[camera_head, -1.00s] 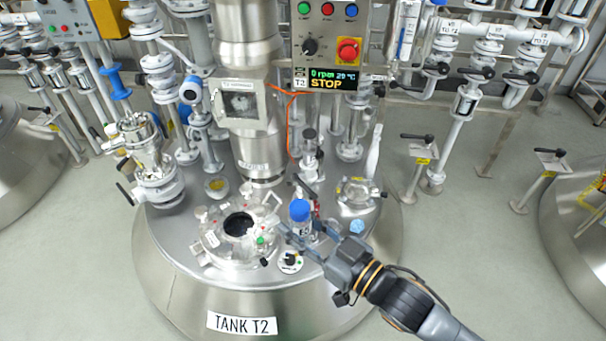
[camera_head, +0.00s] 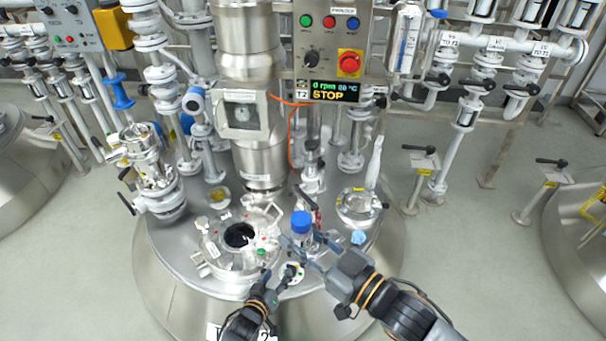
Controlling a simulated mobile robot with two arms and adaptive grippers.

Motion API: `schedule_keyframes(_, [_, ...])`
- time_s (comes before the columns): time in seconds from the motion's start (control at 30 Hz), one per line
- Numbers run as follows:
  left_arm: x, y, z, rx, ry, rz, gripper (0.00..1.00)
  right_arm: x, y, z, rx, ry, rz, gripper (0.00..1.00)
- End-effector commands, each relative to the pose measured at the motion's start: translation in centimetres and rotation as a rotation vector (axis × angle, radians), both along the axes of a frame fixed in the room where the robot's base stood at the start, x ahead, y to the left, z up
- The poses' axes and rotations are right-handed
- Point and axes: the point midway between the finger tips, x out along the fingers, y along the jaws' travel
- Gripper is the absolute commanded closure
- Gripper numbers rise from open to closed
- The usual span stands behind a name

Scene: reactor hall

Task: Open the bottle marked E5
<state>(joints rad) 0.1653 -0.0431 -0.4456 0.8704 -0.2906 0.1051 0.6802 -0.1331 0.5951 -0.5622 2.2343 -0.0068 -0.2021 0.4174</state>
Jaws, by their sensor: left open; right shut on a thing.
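The bottle (camera_head: 303,240) stands upright on the tank lid, with its blue cap (camera_head: 301,221) on. Its label is too small to read surely. My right gripper (camera_head: 302,246) comes from the lower right and is shut on the bottle's body below the cap. My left gripper (camera_head: 277,274) comes from below and is open. It is at the lower left of the bottle, apart from the cap, and partly overlaps a small white round fitting (camera_head: 294,271) in the picture.
An open round port (camera_head: 239,236) with a clear raised cover is left of the bottle. A closed glass port (camera_head: 358,205) is to its right, and a blue crumpled piece (camera_head: 358,237) lies nearby. The control panel (camera_head: 330,52) and a steel column (camera_head: 259,160) stand behind.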

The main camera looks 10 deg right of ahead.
Motion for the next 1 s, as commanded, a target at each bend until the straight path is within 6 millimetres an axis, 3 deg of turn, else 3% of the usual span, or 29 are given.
schedule_keyframes(0.03, [1.6,-0.9,2.1,0.012,-0.063,-0.033,0.49,0.0,0.0,0.0,0.0,0.0,0.0,1.0])
schedule_keyframes(0.2, [5.6,-3.6,9.1,0.127,-0.314,-0.173,0.49,0.0,0.0,0.0,0.0,0.0,0.0,1.0])
schedule_keyframes(0.5, [9.4,-9.2,22.5,0.389,-0.831,-0.402,0.49,0.0,0.0,0.0,0.0,0.0,0.0,1.0])
schedule_keyframes(0.77, [9.0,-14.3,34.3,0.659,-1.361,-0.555,0.49,0.0,0.0,0.0,0.0,0.0,0.0,1.0])
schedule_keyframes(1.0, [4.7,-19.0,44.5,0.951,-1.971,-0.635,0.49,0.0,0.0,0.0,0.0,0.0,0.0,1.0])
